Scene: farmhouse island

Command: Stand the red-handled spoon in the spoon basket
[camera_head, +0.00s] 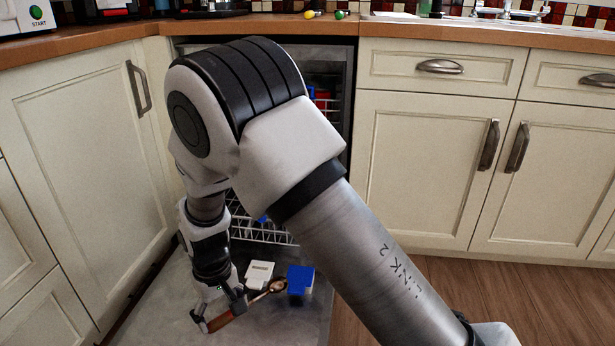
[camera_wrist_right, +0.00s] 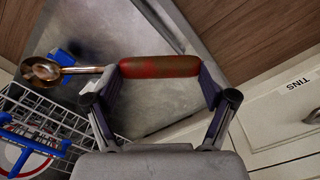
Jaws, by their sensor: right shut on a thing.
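My right gripper (camera_head: 222,314) is shut on the red-handled spoon, low over the grey open appliance door. The spoon's red handle (camera_wrist_right: 160,67) lies across between the two fingers (camera_wrist_right: 160,85) in the wrist view. Its metal bowl (camera_head: 277,286) points right in the head view and left in the wrist view (camera_wrist_right: 42,70). The spoon lies roughly level, not upright. A small blue container (camera_head: 300,281), which may be the spoon basket, stands on the door just beyond the bowl. Its inside cannot be made out. My left gripper is not in view.
A white box (camera_head: 260,273) stands left of the blue container. A wire rack (camera_head: 250,229) is in the open appliance behind; blue items show in it in the wrist view (camera_wrist_right: 35,142). Cabinets (camera_head: 80,150) flank the left. Wood floor (camera_head: 470,300) is clear at right.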

